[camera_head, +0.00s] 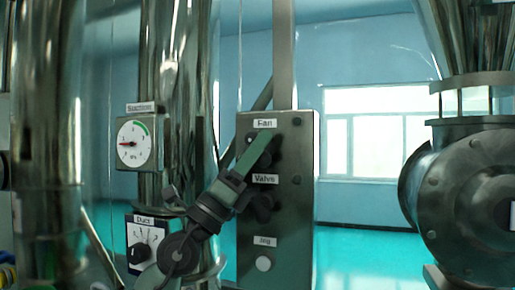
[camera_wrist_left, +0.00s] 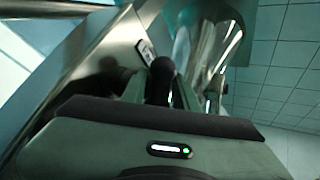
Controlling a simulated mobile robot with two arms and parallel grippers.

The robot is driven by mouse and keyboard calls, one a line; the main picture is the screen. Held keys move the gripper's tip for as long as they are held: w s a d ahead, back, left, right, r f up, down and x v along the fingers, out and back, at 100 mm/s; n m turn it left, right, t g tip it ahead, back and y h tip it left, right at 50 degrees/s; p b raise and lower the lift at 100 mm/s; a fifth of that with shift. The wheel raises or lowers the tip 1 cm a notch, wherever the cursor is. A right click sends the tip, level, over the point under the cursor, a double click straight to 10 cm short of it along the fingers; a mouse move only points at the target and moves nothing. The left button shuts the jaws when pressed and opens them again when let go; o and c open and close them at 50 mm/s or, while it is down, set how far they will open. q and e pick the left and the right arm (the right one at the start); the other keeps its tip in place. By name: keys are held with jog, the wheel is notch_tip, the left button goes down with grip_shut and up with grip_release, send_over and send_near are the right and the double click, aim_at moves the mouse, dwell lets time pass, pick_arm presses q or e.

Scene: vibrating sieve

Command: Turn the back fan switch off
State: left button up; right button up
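The control box (camera_head: 306,220) stands at the middle of the head view, with labels reading "Fan", "Valve" and what looks like "Jog". The dark fan switch (camera_head: 265,157) is under the "Fan" label and is partly hidden by my left gripper (camera_head: 262,145). That gripper reaches in from the lower left, its fingers slanting up to the switch. In the left wrist view a dark knob (camera_wrist_left: 159,82) shows between the two fingers (camera_wrist_left: 160,92), one on each side. I cannot tell whether they press on it. The switch's setting is not readable. My right gripper is not in view.
The dark valve knob (camera_head: 261,207) and a pale round button (camera_head: 264,263) lie below on the box. A suction gauge (camera_head: 138,142) and a "Duct" dial panel (camera_head: 147,238) are at left. A large metal machine (camera_head: 470,195) stands at right, with open floor (camera_head: 365,250) between.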

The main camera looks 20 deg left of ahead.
pick_arm(q)
jog(key=b+v, duration=0.3)
jog(key=v, duration=0.4)
jog(key=shift+s+a+f+b, duration=0.15)
jog(key=shift+s+f+b, duration=0.05)
jog(key=shift+f+b, duration=0.1)
jog(key=shift+f, duration=0.1)
